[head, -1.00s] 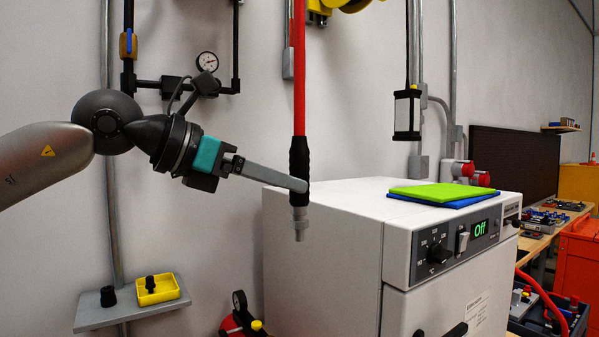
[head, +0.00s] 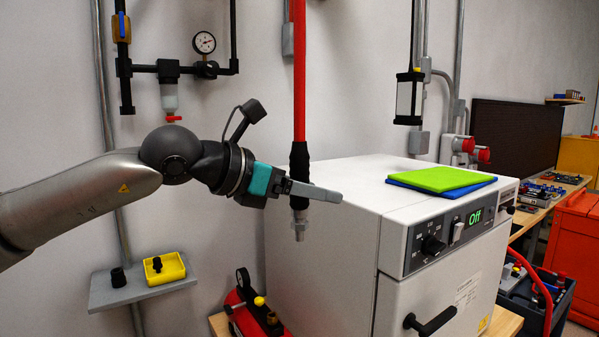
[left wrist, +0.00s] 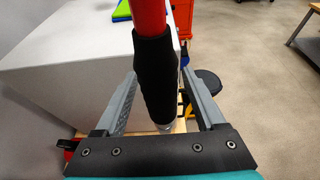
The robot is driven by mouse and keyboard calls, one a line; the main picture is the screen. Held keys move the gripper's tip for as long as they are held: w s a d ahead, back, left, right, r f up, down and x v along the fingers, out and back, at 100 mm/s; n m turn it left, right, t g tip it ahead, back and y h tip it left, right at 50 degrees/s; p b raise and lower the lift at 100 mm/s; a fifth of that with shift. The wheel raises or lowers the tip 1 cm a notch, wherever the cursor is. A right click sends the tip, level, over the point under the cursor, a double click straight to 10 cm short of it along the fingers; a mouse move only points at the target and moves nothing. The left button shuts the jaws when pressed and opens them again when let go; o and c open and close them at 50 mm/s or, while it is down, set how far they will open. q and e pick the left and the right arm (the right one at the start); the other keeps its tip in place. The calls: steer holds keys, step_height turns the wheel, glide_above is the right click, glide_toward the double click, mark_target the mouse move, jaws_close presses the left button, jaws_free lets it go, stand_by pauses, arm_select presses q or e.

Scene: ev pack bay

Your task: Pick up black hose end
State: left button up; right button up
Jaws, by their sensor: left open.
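The black hose end (head: 299,163) is a black sleeve at the bottom of a red hose (head: 299,75), with a metal tip (head: 299,224) below it. It hangs upright in front of the white oven's left side. My left gripper (head: 325,194) reaches it from the left, its visible finger passing in front of the lower sleeve. In the left wrist view the black hose end (left wrist: 156,75) stands between the two open fingers (left wrist: 160,95), with gaps showing on both sides. The fingers are not closed on it. My right gripper is not in view.
The white oven (head: 325,250) stands just right of the hose, with a green pad (head: 440,179) and a blue one on top. A small wall shelf (head: 120,290) holds a yellow tray (head: 168,269) at lower left. A pressure gauge (head: 204,42) and black pipes are behind my arm.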

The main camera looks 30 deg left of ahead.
arm_select(q)
steer(key=shift+w+d+f, duration=0.15)
steer(key=shift+w, duration=0.1)
jaws_close()
stand_by(0.5)
